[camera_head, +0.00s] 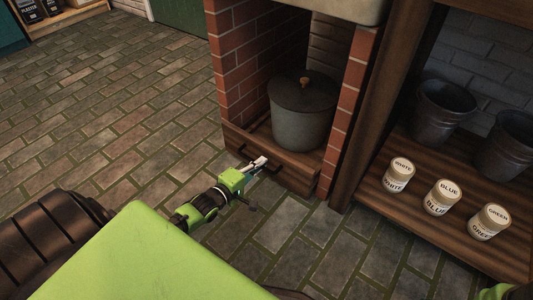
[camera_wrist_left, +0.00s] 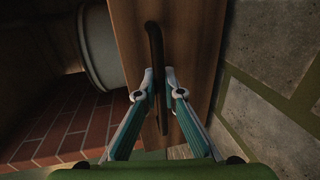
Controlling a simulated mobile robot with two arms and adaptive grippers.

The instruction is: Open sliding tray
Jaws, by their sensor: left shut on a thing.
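The sliding tray (camera_head: 290,179) is a low wooden drawer at the foot of a brick alcove, with a grey lidded pot (camera_head: 301,118) standing on it. My left gripper (camera_head: 258,163) is at the tray's front. In the left wrist view its two fingers (camera_wrist_left: 159,88) are shut around the dark curved handle (camera_wrist_left: 154,45) on the wooden front (camera_wrist_left: 192,40). The pot's grey side also shows behind the front board in the left wrist view (camera_wrist_left: 101,45). My right gripper is not clearly in view; only a bit of green shows at the bottom right corner of the head view.
Brick pillars (camera_head: 236,62) flank the alcove. On the right, a wooden shelf (camera_head: 405,215) holds cans labelled white (camera_head: 398,176), blue (camera_head: 442,198) and green (camera_head: 489,222), and dark buckets (camera_head: 443,112). The paved floor (camera_head: 110,130) in front of the tray is clear apart from my own body.

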